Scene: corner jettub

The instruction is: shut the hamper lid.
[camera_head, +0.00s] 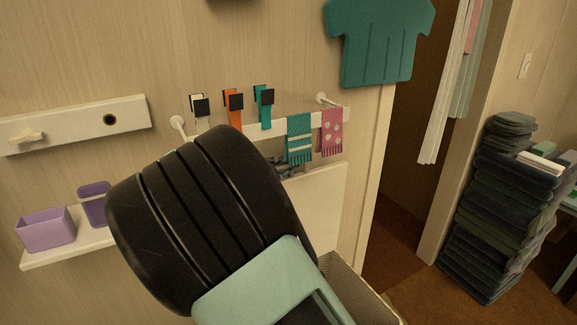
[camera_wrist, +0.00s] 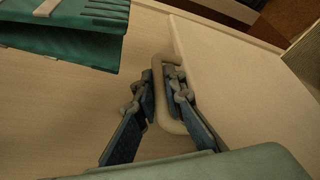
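The hamper (camera_head: 352,292) is a woven, light-coloured basket at the lower middle of the head view, partly hidden by my arm. Its lid (camera_head: 325,205) is a flat cream panel standing raised against the wall behind it. In the wrist view the lid (camera_wrist: 235,95) fills the right side, with a beige loop handle (camera_wrist: 186,128) at its left edge. My gripper (camera_wrist: 160,88) has one finger inside the loop and one outside, both close against the handle's bar. In the head view only a bit of my gripper (camera_head: 287,166) shows past the arm.
A rail (camera_head: 262,127) with hooks and small teal and pink towels (camera_head: 299,138) is on the wall just above the lid. Teal cloth (camera_wrist: 65,45) hangs close by in the wrist view. A shelf with purple bins (camera_head: 46,229) is left; a dark towel stack (camera_head: 505,215) stands right.

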